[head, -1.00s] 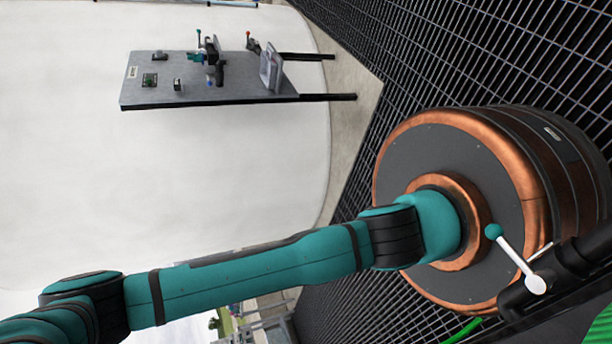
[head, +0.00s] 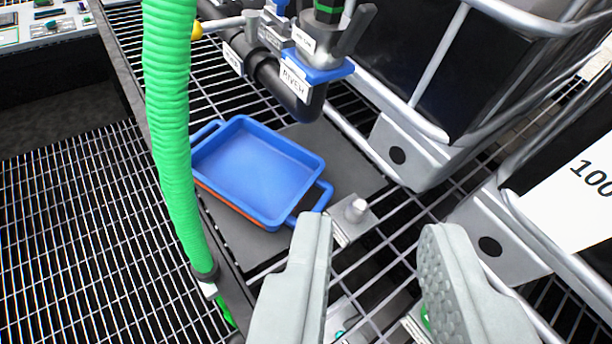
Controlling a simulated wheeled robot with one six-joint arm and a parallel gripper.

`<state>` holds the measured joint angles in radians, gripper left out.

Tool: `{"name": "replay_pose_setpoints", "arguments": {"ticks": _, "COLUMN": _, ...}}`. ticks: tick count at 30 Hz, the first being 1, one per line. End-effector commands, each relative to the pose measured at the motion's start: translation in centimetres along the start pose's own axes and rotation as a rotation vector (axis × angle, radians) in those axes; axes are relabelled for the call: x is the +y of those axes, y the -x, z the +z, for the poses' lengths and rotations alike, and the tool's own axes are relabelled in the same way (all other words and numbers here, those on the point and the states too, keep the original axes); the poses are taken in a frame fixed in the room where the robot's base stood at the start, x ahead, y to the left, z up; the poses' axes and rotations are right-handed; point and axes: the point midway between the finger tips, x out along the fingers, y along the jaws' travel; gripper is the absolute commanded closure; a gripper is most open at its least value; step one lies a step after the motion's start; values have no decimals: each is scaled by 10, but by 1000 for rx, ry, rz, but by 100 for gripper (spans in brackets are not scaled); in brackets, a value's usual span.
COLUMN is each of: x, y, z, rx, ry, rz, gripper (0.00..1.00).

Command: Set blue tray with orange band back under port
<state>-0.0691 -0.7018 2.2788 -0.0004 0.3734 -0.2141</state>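The blue tray (head: 258,172) with an orange band along its lower side sits on a dark flat plate (head: 345,165) on the grating. It looks empty, with a handle at each end. The port, a dark pipe with a blue collar and a label reading RIVEH (head: 300,82), hangs above and behind the tray's far right side. The tray appears mostly in front of the port, not squarely below it. My gripper (head: 375,235) is open, its two grey fingers apart and nothing between them. The fingers are nearer the camera than the tray, to its lower right.
A green ribbed hose (head: 170,120) runs down left of the tray and overlaps its left edge in view. A metal-framed tote (head: 440,90) stands close on the right. A metal peg (head: 355,209) rises near the tray's near handle. Open grating (head: 80,240) lies left.

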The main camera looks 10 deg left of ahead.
Motion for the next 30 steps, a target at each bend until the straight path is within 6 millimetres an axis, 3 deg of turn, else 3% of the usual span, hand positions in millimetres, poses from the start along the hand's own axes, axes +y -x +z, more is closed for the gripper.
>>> {"name": "replay_pose_setpoints", "arguments": {"ticks": 1, "x": 5, "y": 16, "z": 1, "rx": 51, "ry": -36, "rz": 23, "gripper": 75}}
{"name": "replay_pose_setpoints", "arguments": {"ticks": 6, "x": 15, "y": 56, "z": 3, "rx": 204, "ry": -148, "rz": 75, "gripper": 75}}
{"name": "replay_pose_setpoints", "arguments": {"ticks": 12, "x": 20, "y": 82, "z": 6, "rx": 306, "ry": -216, "rz": 100, "gripper": 75}}
{"name": "replay_pose_setpoints", "arguments": {"ticks": 30, "x": 21, "y": 85, "z": 6, "rx": 323, "ry": -228, "rz": 103, "gripper": 75}}
